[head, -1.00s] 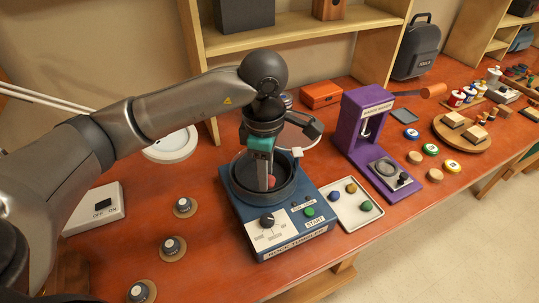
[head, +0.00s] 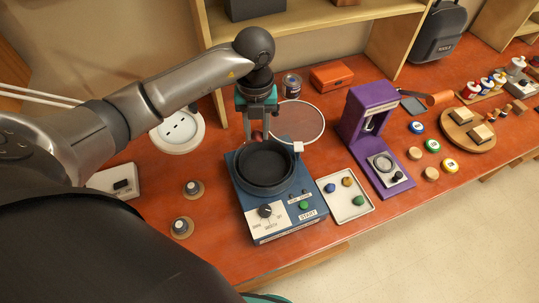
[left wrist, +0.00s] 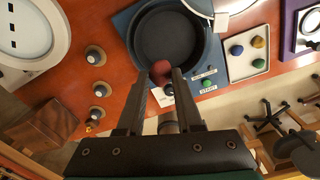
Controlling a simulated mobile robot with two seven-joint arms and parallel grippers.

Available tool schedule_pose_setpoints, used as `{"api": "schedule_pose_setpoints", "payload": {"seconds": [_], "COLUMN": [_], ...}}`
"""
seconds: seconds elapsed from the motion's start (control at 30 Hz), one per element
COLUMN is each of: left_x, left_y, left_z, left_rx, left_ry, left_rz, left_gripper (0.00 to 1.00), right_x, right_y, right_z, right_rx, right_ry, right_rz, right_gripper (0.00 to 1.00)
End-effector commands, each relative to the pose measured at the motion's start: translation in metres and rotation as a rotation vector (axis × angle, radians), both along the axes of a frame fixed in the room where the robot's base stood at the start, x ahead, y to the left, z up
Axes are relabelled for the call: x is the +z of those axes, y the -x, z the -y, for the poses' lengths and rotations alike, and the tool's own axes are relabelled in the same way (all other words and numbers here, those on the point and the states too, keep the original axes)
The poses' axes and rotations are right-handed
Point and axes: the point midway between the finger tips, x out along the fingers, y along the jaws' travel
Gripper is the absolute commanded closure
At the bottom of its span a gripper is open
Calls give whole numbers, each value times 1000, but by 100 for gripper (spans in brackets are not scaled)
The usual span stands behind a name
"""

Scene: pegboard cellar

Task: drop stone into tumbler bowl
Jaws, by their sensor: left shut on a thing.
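My left gripper (head: 256,131) is shut on a red stone (left wrist: 160,68). In the head view it shows above the far rim of the tumbler bowl (head: 266,186), and the fingers hide part of the stone. In the left wrist view the stone overlaps the near rim of the bowl (left wrist: 168,38). Its height over the bowl is hard to tell. The dark round bowl sits open in the blue rock tumbler (head: 284,231), and its visible inside looks empty. My right gripper is not in view.
A white tray (head: 357,211) with several coloured stones is right of the tumbler. A clear round disc (head: 314,118) lies behind it. A purple stand (head: 352,118) is further right. Knobs (head: 181,227) and a white round plate (head: 163,146) are at the left.

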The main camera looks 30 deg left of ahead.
Motion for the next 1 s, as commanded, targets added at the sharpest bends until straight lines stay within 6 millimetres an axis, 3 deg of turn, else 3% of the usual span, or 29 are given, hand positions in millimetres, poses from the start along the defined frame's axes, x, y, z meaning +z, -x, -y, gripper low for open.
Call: {"api": "schedule_pose_setpoints", "payload": {"seconds": [0.27,0.7,1.0], "left_x": [-13,-58,-60], "left_y": [1,1,1], "left_z": [-1,-1,-1], "left_rx": [27,24,23], "left_ry": [-1,0,0], "left_rz": [-1,0,0], "left_gripper": [100,100,100], "right_x": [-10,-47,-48], "right_y": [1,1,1], "right_z": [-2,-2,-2], "right_rx": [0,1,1], "right_ry": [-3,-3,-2], "right_rz": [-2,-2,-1], "right_gripper": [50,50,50]}}
